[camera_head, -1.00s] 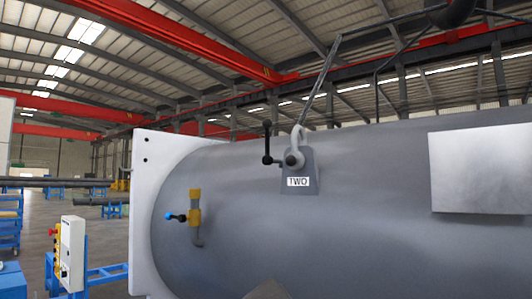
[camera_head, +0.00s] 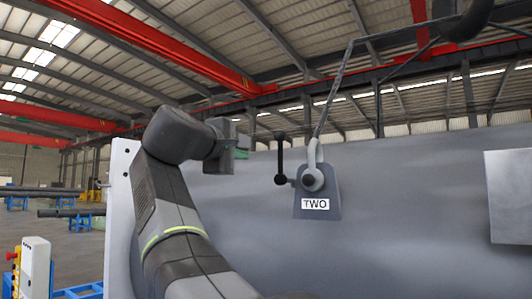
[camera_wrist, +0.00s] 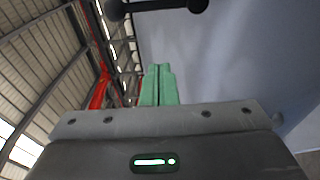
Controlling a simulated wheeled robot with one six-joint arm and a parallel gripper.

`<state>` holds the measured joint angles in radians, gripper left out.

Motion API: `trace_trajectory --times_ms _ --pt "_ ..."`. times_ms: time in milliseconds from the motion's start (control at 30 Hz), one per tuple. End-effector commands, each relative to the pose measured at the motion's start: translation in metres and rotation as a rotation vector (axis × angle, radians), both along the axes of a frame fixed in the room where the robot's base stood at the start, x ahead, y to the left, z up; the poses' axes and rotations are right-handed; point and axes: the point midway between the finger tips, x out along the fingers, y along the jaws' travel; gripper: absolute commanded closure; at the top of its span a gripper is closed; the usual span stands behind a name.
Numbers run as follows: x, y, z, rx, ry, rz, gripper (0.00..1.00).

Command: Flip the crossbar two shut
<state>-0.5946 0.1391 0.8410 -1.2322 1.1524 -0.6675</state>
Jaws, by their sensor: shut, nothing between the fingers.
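The crossbar (camera_head: 280,160) is a black bar with a round knob at each end. It stands upright at the left of a grey bracket (camera_head: 317,212) with a white label reading TWO (camera_head: 315,204). In the wrist view, a dark bar with knobs (camera_wrist: 160,4) crosses the top edge beyond my fingertips. My gripper (camera_head: 242,148) is left of the crossbar in the head view, with a visible space between them. Its green fingers lie together in the wrist view (camera_wrist: 159,72), shut and empty.
The large grey shell (camera_head: 410,210) fills the right side, with a pale flange (camera_head: 120,190) at its left end. A pale plate (camera_head: 510,195) is on the shell at right. A grey lifting link (camera_head: 313,152) and rod rise from the bracket. A control box (camera_head: 36,268) stands lower left.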

Motion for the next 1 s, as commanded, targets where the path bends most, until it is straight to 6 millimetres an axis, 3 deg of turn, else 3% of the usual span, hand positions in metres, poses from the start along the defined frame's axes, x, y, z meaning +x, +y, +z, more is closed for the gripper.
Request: trace_trajectory --times_ms 167,567,767,1000 --pt "-0.005 0.003 0.014 -0.014 -0.022 -0.003 1.0" --pt "-0.003 0.002 0.015 -0.014 -0.022 -0.005 1.0" --pt "0.016 -0.008 0.016 -0.015 -0.021 -0.009 1.0" --pt "0.06 -0.029 0.017 -0.015 -0.019 -0.009 1.0"
